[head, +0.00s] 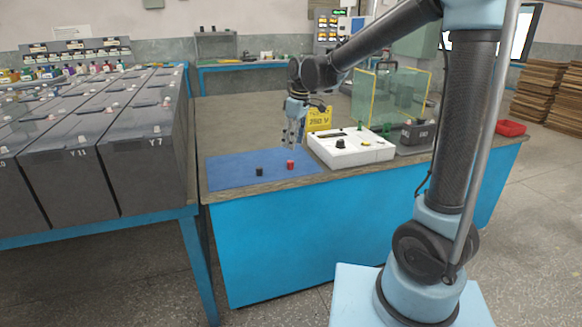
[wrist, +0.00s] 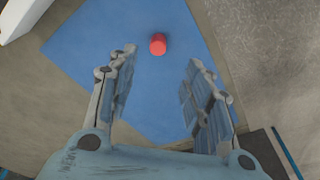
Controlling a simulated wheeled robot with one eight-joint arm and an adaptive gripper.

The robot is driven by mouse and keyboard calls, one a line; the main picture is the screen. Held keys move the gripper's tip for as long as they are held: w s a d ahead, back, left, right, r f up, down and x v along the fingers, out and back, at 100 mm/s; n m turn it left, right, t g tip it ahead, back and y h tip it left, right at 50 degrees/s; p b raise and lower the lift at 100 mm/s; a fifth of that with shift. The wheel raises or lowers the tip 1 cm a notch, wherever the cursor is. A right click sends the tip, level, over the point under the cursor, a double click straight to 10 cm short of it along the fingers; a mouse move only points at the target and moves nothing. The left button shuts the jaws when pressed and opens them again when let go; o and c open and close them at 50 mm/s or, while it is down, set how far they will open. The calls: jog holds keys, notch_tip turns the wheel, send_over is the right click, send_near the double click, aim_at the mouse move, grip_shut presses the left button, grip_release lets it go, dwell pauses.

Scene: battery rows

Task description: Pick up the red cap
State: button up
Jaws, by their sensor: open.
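The red cap (head: 290,164) stands on a blue mat (head: 226,171) on the workbench. In the wrist view the red cap (wrist: 158,44) lies beyond the fingertips, roughly centred between them. My gripper (head: 293,146) is above the mat, close to the red cap in the head view and pointing down. In the wrist view my gripper (wrist: 160,58) has its two fingers spread wide with nothing between them. A black cap (head: 259,171) stands on the mat to the left of the red one in the head view.
A white instrument box (head: 350,150) stands right of the mat, with a yellow 250 V sign (head: 319,119) behind it. Rows of grey batteries (head: 140,150) fill the left table. A red tray (head: 510,128) is at the bench's right end. The bench behind the mat is clear.

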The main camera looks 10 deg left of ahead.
aim_at(291, 161)
jog(key=f, duration=0.4)
jog(key=shift+w+a, duration=0.1)
jog(key=shift+a, duration=0.2)
jog(key=shift+w+a+f, duration=0.1)
jog(key=shift+w+f, duration=0.05)
jog(key=shift+f, duration=1.2)
jog(key=shift+w+a+f, duration=0.1)
jog(key=shift+w+f, duration=0.05)
jog(key=shift+f, duration=1.15)
jog(key=c, duration=0.8)
jog(key=shift+c, duration=0.2)
